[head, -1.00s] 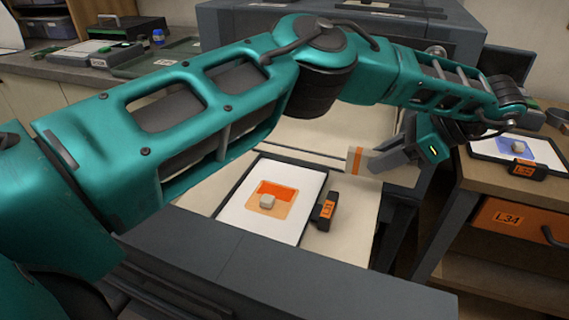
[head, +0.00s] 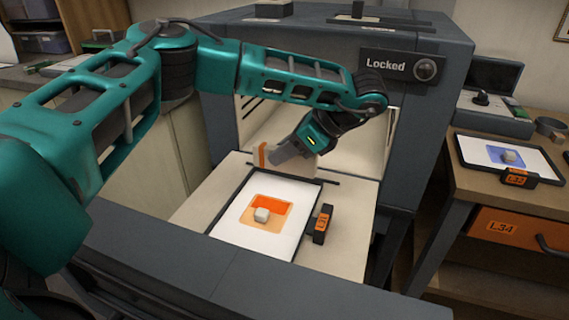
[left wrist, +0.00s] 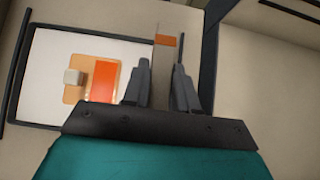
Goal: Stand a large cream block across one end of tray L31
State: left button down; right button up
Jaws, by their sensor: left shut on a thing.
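Tray L31 (head: 228,234) is a white panel with a dark rim, lying on a cream shelf in front of the open chamber. Its label tag (head: 322,222) is at its right side. My left gripper (head: 282,154) is shut on a large cream block (head: 262,157) with an orange stripe, at the tray's far end. In the left wrist view the block (left wrist: 166,70) stands between the two fingers, beside or over the tray's end edge. I cannot tell whether it touches the tray. A small pale cube (head: 262,215) sits on the tray's orange and tan square (head: 270,206). My right gripper is out of view.
A dark cabinet (head: 420,130) with a "Locked" sign surrounds the chamber. A second tray (head: 480,152) with a blue square and small cube lies on the right bench above the orange drawer L34 (head: 490,228). The shelf's near left part is bare.

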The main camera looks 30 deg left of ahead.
aim_at(278, 168)
pick_arm(q)
jog(key=shift+f+b, duration=0.5)
jog(key=shift+f, duration=1.35)
jog(key=c, duration=0.9)
grip_release()
jog(key=shift+r, duration=0.1)
jog(key=shift+p+v, duration=1.2)
jog(key=shift+v, duration=4.9)
